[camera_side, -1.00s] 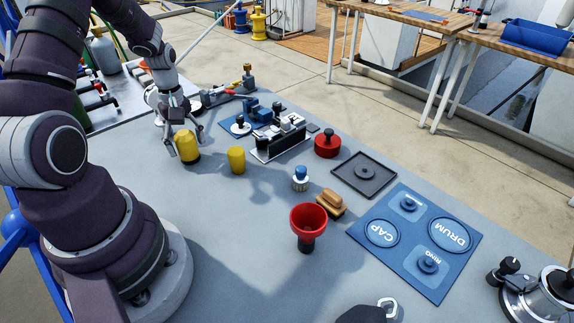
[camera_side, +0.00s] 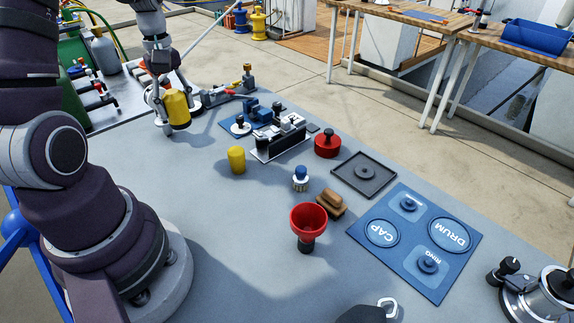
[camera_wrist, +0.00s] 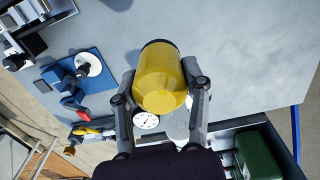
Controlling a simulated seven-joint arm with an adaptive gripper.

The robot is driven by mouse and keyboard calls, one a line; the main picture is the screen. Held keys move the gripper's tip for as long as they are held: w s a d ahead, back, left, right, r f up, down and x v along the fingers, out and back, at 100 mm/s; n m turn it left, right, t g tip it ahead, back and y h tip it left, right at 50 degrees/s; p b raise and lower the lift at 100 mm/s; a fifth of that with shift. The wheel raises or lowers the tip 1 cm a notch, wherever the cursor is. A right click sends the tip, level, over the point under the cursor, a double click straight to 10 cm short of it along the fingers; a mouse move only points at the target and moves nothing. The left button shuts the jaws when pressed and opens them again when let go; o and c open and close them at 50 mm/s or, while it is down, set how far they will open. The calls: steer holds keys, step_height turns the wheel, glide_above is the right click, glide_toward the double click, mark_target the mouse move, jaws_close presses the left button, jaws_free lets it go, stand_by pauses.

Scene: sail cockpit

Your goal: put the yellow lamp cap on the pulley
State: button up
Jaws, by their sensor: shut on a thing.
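A yellow rounded cap (camera_side: 178,108) with a dark rim, likely the lamp cap, is in my gripper (camera_side: 168,106). My gripper is shut on it and holds it above the far left of the grey table. In the wrist view the cap (camera_wrist: 161,80) sits between the two fingers (camera_wrist: 160,92). A white disc (camera_side: 240,127) with a dark knob lies on a blue base to the right of the gripper; it also shows in the wrist view (camera_wrist: 89,64). It may be the pulley, but I cannot tell for certain.
A smaller yellow cup (camera_side: 236,160) stands on the table nearby. A black-and-white block (camera_side: 281,138), a red knobbed piece (camera_side: 327,145), a red funnel-like cup (camera_side: 308,220) and a blue board (camera_side: 415,242) stand farther right.

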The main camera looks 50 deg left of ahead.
steer(key=w+d+m, duration=0.3)
steer(key=d+m, duration=0.4)
steer(key=d, duration=1.3)
steer(key=s+d+f+m, duration=0.1)
steer(key=s+d+m, duration=0.8)
steer(key=s+d, duration=0.35)
glide_toward(372, 315)
steer(key=shift+s+f, duration=0.75)
steer(key=shift+s, duration=0.25)
steer(key=shift+w+d+f, duration=0.1)
steer(key=shift+f, duration=1.65)
steer(key=shift+f, duration=0.15)
steer(key=o, duration=1.1)
steer(key=shift+o, duration=0.2)
